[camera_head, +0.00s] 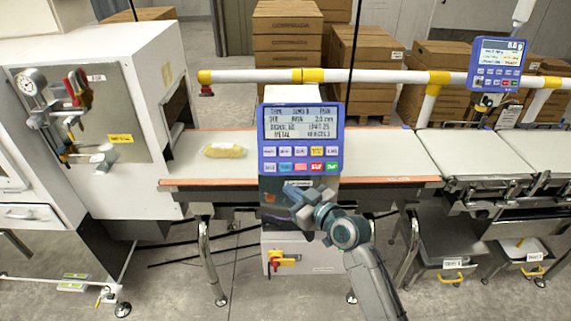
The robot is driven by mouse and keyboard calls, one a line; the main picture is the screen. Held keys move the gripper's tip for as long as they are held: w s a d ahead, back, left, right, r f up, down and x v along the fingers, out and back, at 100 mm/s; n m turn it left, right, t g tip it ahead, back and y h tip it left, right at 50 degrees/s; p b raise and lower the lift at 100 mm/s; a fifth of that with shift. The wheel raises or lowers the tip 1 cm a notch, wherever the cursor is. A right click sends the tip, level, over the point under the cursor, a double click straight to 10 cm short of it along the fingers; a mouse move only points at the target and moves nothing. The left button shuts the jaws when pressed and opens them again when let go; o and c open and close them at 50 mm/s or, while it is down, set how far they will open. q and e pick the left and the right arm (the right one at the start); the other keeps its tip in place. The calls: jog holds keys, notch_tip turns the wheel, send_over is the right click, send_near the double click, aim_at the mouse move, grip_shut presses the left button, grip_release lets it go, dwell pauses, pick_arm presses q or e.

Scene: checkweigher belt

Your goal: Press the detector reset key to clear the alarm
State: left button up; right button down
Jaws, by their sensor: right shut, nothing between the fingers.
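The detector's blue control panel (301,138) stands upright at the front of the belt. Its grey screen (300,122) shows several lines of dark text, one seeming to read METAL. Below it are two rows of small coloured keys, including yellow, pink, red (317,167) and green ones. The key labels are too small to read, so I cannot tell which is the reset key. My left gripper is out of view.
A yellowish wrapped pack (223,150) lies on the white belt (385,152) left of the panel. A white cabinet (160,60) stands at the left. A white rail (380,76) runs behind the belt. A second blue display (497,65) stands at the right.

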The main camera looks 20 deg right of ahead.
aim_at(286, 167)
jog(key=shift+n+t+y, duration=0.3)
jog(key=shift+n+y, duration=0.1)
jog(key=shift+y, duration=0.1)
jog(key=r, duration=0.4)
jog(key=shift+s+a+r, duration=0.3)
jog(key=shift+s+a, duration=0.05)
jog(key=shift+a, duration=0.05)
jog(key=shift+w+d+f+b, duration=0.35)
jog(key=shift+w+f+b, duration=0.45)
jog(key=shift+w, duration=0.45)
jog(key=shift+w+d+f+b, duration=0.5)
jog(key=shift+w+b, duration=0.35)
jog(key=shift+w, duration=0.45)
jog(key=shift+w+d+f+b, duration=0.25)
jog(key=shift+w+f+b, duration=0.55)
jog(key=shift+w, duration=0.45)
jog(key=shift+w+d+f+b, duration=0.15)
jog(key=shift+w+b, duration=0.2)
jog(key=shift+b, duration=0.2)
